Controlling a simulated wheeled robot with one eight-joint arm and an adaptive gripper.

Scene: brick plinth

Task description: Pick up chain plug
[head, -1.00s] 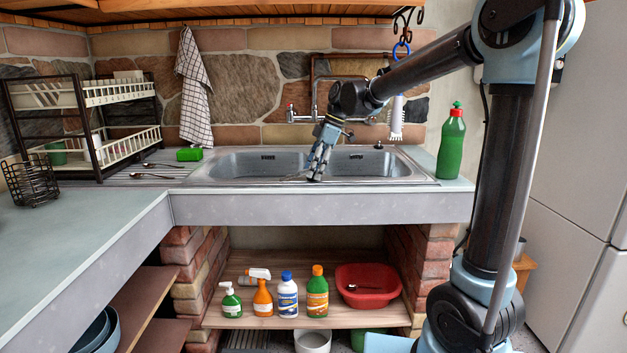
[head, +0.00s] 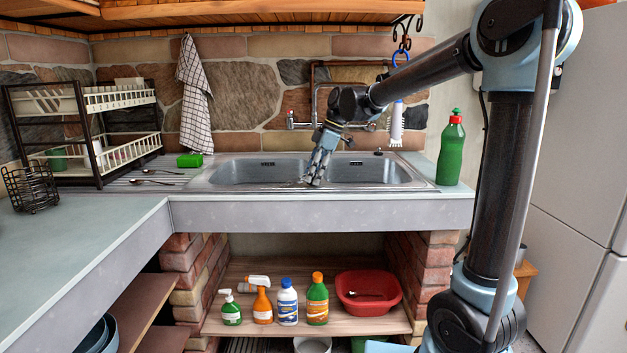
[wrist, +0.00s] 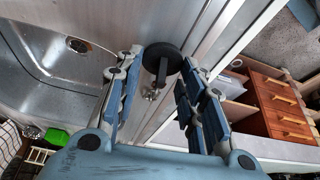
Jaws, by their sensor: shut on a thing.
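The chain plug (wrist: 162,58) is a round black disc with a dark stem and a small metal end, seen in the wrist view. It sits between the fingertips of my gripper (wrist: 164,66), which is shut on it. In the head view my gripper (head: 316,183) points down at the front rim of the steel sink (head: 250,173), near the divider between its two basins. The plug is too small and covered to make out there. I cannot tell whether it is clear of the sink rim.
A green bottle (head: 451,152) stands right of the sink. A green sponge (head: 189,160) and spoons (head: 150,176) lie to its left, near the dish rack (head: 92,130). A brush (head: 397,122) hangs behind my arm. The left counter (head: 70,240) is mostly clear.

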